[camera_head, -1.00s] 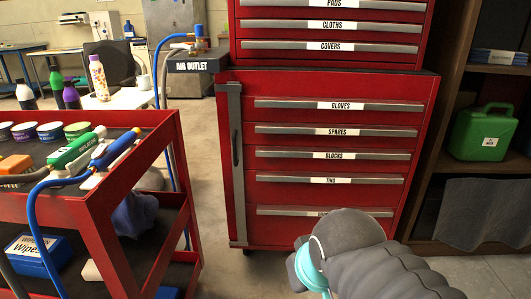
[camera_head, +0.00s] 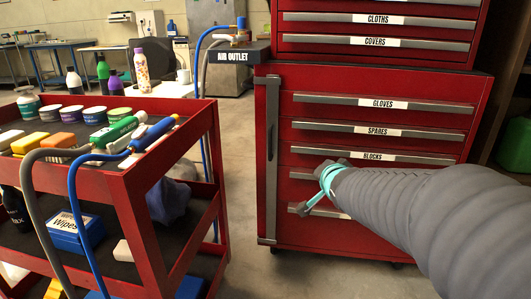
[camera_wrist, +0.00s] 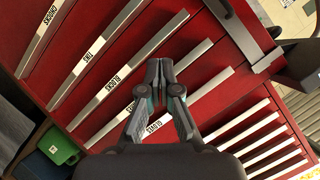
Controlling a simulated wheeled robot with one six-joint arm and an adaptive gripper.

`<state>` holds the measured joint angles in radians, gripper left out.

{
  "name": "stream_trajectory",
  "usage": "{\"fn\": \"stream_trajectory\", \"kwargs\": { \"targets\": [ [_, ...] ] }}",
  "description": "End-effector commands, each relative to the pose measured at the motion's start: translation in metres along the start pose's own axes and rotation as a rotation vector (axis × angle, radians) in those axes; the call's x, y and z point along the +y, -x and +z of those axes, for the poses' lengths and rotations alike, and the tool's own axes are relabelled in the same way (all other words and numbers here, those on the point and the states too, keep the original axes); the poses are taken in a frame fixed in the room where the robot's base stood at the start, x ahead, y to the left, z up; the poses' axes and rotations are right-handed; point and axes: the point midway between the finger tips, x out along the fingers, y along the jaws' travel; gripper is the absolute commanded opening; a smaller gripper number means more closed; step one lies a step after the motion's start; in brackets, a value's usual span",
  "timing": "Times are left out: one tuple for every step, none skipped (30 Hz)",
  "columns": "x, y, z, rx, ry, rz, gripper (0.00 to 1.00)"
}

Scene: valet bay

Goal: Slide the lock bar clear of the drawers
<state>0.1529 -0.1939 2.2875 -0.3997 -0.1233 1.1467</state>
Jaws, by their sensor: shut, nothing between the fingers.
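The lock bar (camera_head: 272,185) is a grey upright strip with a dark handle (camera_head: 271,140). It runs down the left edge of the red lower cabinet's drawer fronts (camera_head: 375,118). In the wrist view the lock bar (camera_wrist: 238,38) shows as a slanted grey strip at the upper right, across the drawers' ends. My gripper (camera_head: 304,211) is shut and empty. It is in front of the lower drawers, to the right of the lock bar and lower than its handle. The wrist view shows my gripper's closed fingertips (camera_wrist: 159,66) over the drawer fronts, apart from the bar. My arm hides some lower drawers.
A red cart (camera_head: 115,185) with bottles, tubs and hoses stands to the left, with a floor gap before the cabinet. A dark "AIR OUTLET" box (camera_head: 235,56) sits beside the cabinet's upper left. A shelf with a green can (camera_head: 514,145) stands at the right.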

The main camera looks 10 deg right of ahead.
Motion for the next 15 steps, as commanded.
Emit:
{"fn": "stream_trajectory", "kwargs": {
  "targets": [
    [0.001, -0.025, 0.0, 0.011, -0.075, -0.049, 0.0],
    [-0.002, -0.037, -0.002, 0.016, -0.122, -0.088, 0.0],
    [-0.005, -0.051, -0.003, 0.017, -0.188, -0.14, 0.0],
    [-0.008, -0.061, -0.004, 0.014, -0.236, -0.179, 0.0],
    [-0.009, -0.071, -0.003, 0.006, -0.284, -0.216, 0.0],
    [-0.012, -0.082, -0.003, -0.008, -0.346, -0.266, 0.0],
    [-0.013, -0.09, -0.001, -0.022, -0.389, -0.3, 0.0],
    [-0.015, -0.097, 0.0, -0.037, -0.432, -0.332, 0.0],
    [-0.016, -0.105, 0.002, -0.06, -0.484, -0.373, 0.0],
    [-0.017, -0.11, 0.004, -0.078, -0.52, -0.398, 0.0],
    [-0.017, -0.114, 0.005, -0.094, -0.552, -0.422, 0.0],
    [-0.018, -0.119, 0.007, -0.117, -0.591, -0.45, 0.0],
    [-0.018, -0.122, 0.008, -0.131, -0.617, -0.468, 0.0],
    [-0.019, -0.124, 0.009, -0.145, -0.638, -0.482, 0.0],
    [-0.019, -0.126, 0.011, -0.161, -0.661, -0.498, 0.0]
  ]
}}
